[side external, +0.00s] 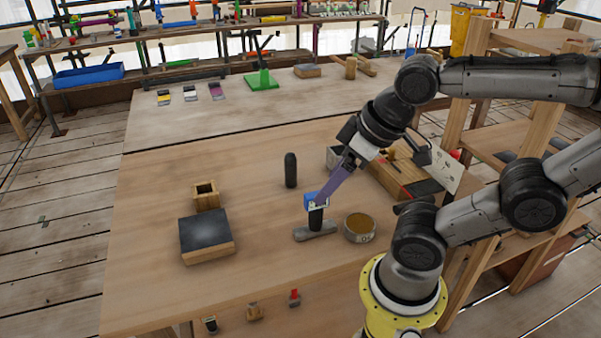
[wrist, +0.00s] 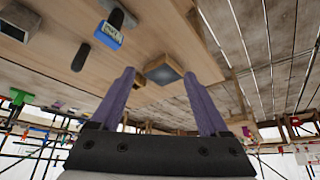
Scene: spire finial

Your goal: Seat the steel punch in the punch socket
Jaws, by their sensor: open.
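A dark round-topped cylinder (side external: 291,170), which looks like the steel punch, stands upright on the table. It also shows in the wrist view (wrist: 81,57). A small wooden block with a square opening (side external: 205,196), which looks like the punch socket, stands to its left. In the wrist view a wooden piece beside the left finger may be this block, partly hidden. My gripper (side external: 321,200) has purple fingers angled down and left, in front of the cylinder's right side. In the wrist view my gripper (wrist: 160,76) is open, with nothing held between the fingers.
A dark-topped wooden slab (side external: 207,235) lies just in front of the block. A blue-capped black upright tool (side external: 316,213) on a grey bar stands by my fingertips; contact cannot be told. A round tin (side external: 359,228) is to its right. The table's middle left is clear.

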